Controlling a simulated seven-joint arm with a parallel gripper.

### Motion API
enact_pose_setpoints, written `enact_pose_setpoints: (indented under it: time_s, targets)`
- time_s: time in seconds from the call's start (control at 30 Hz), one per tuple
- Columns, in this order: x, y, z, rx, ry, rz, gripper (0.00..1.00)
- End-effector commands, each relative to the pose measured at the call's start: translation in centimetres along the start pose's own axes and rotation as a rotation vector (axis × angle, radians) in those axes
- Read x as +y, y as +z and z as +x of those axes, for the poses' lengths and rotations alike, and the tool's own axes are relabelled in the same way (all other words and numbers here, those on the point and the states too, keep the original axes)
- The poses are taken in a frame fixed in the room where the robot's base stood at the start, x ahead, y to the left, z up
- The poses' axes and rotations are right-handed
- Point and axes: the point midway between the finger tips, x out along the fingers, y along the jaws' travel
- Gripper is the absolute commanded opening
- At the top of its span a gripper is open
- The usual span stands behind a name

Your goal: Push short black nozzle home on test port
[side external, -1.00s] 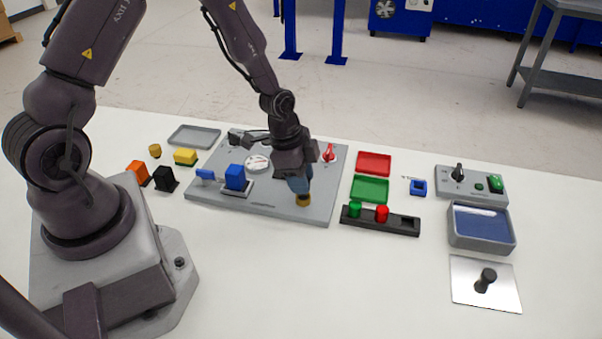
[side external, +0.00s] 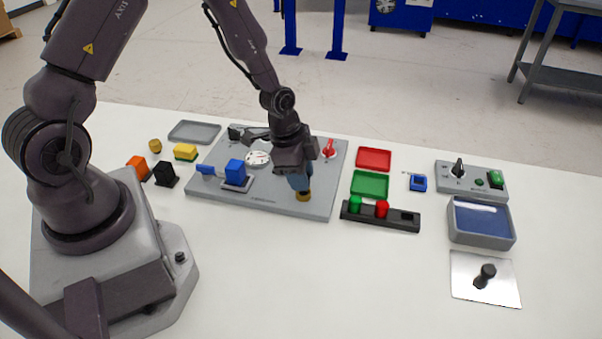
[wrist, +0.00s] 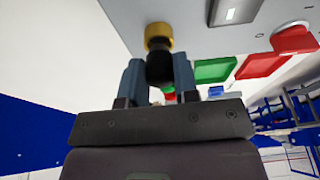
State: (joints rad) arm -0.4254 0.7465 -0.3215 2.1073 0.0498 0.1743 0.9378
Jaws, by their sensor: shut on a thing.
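My gripper (side external: 300,180) points down at the front right of the grey test panel (side external: 270,202), over a brass-yellow port (side external: 304,196). In the wrist view my gripper (wrist: 158,78) has its two blue-grey fingers on either side of a short black nozzle (wrist: 160,68) and is shut on it. The nozzle's end meets the yellow port (wrist: 158,32) and looks roughly in line with it. I cannot tell how far the nozzle is seated. In the side view the fingers hide the nozzle.
The panel also carries a blue block (side external: 235,172), a dial (side external: 258,158) and a red handle (side external: 328,148). Right of it are a red tray (side external: 374,159), a green tray (side external: 370,184) and a black rack (side external: 407,220).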

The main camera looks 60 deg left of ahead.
Motion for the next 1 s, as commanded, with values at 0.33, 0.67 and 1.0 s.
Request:
enact_pose_setpoints:
  time_s: [0.33, 0.67, 1.0]
  targets:
    - [0.0, 0.1, 0.4, 0.0, 0.0, 0.0, 0.0]
    - [0.0, 0.3, 1.1, 0.0, 0.0, 0.0, 0.0]
    - [0.0, 0.3, 1.4, 0.0, 0.0, 0.0, 0.56]
